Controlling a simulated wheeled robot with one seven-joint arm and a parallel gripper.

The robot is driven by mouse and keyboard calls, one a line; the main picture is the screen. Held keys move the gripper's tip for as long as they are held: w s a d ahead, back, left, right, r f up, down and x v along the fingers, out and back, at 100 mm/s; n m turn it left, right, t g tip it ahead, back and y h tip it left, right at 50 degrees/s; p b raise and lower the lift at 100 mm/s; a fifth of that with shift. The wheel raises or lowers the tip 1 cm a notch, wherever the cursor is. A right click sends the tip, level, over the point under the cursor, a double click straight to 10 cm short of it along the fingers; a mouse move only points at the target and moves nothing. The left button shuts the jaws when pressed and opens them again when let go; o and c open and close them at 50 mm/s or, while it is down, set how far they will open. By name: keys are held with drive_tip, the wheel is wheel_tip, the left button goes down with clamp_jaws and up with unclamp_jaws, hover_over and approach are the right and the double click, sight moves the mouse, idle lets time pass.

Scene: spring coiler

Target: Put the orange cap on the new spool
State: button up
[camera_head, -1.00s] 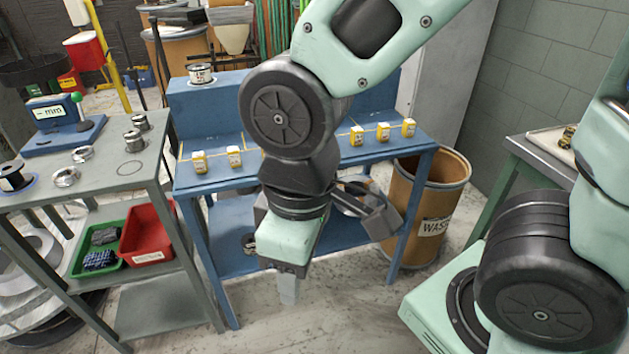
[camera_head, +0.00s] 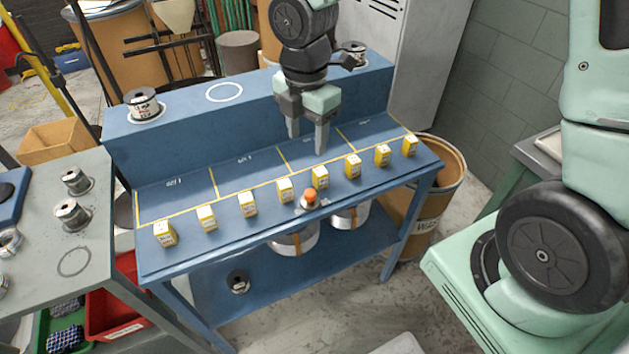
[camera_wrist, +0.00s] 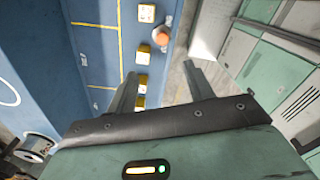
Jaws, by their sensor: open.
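The orange cap (camera_head: 310,193) is at the front edge of the blue bench, among the yellow boxes, with a small pale part under it. It also shows in the wrist view (camera_wrist: 160,37), beyond my fingertips. My gripper (camera_head: 307,138) is open and empty, pointing down above the bench, behind the cap and apart from it. Its two spread fingers show in the wrist view (camera_wrist: 162,76). A labelled wire spool (camera_head: 143,103) stands on the raised back ledge at left. Another spool (camera_head: 352,52) is on the ledge at right, partly behind my arm. I cannot tell which is new.
Several yellow boxes (camera_head: 247,204) line the bench front. A white ring (camera_head: 224,92) marks an empty spot on the ledge. Large coils (camera_head: 294,240) sit on the lower shelf. A grey table (camera_head: 103,205) with small spools stands at left, a waste drum (camera_head: 451,180) at right.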

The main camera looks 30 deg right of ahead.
approach(310, 192)
wheel_tip(310, 192, down, 5)
drive_tip(key=shift+w+a+f+b, duration=0.1)
drive_tip(key=shift+a+b, duration=0.05)
drive_tip(key=shift+b, duration=0.3)
drive_tip(key=shift+f, duration=2.65)
drive_tip(key=shift+c, duration=0.2)
drive_tip(key=c, duration=0.9)
drive_tip(key=shift+r, duration=0.1)
